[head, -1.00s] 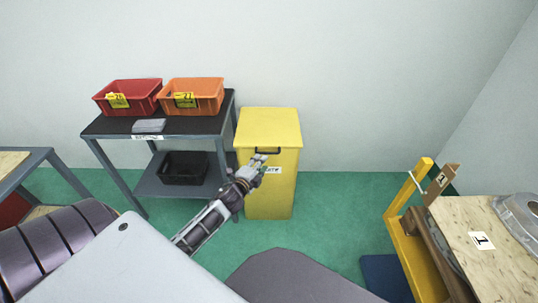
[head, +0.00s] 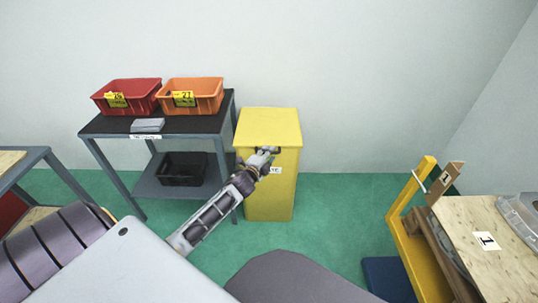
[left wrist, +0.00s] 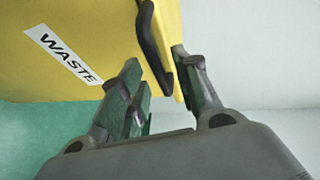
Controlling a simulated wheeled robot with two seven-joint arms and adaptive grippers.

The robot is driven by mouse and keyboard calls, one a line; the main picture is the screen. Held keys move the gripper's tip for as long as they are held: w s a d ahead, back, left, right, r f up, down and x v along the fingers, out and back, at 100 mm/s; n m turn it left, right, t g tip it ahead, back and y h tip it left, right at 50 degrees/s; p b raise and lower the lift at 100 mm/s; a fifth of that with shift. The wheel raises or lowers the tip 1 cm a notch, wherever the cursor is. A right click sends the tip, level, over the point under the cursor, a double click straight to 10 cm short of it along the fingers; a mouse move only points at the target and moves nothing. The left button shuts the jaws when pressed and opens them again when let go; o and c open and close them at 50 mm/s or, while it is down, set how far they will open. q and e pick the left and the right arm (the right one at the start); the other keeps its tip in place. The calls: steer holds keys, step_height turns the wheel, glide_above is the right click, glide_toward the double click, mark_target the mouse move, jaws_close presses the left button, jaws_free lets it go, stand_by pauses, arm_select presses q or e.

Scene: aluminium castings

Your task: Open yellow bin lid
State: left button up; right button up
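The yellow bin (head: 268,195) stands against the wall with its lid (head: 268,125) shut. A black handle (left wrist: 152,45) sits at the front edge of the lid. A white label (left wrist: 62,53) reading WASTE is on the bin's front. My left gripper (head: 264,156) is at the handle in the head view. In the left wrist view its fingers (left wrist: 162,95) are spread apart, with the handle's near end between them. I see gaps beside the handle, so the fingers are not closed on it. My right gripper is not in view.
Left of the bin a grey shelf table (head: 112,126) holds a red crate (head: 127,96) and an orange crate (head: 192,97). A black crate (head: 182,168) is on its lower shelf. A wooden-topped table (head: 480,262) and yellow frame (head: 403,255) stand at right. Green floor is clear right of the bin.

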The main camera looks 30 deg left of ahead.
arm_select(q)
steer(key=shift+x, duration=0.9)
jaws_close()
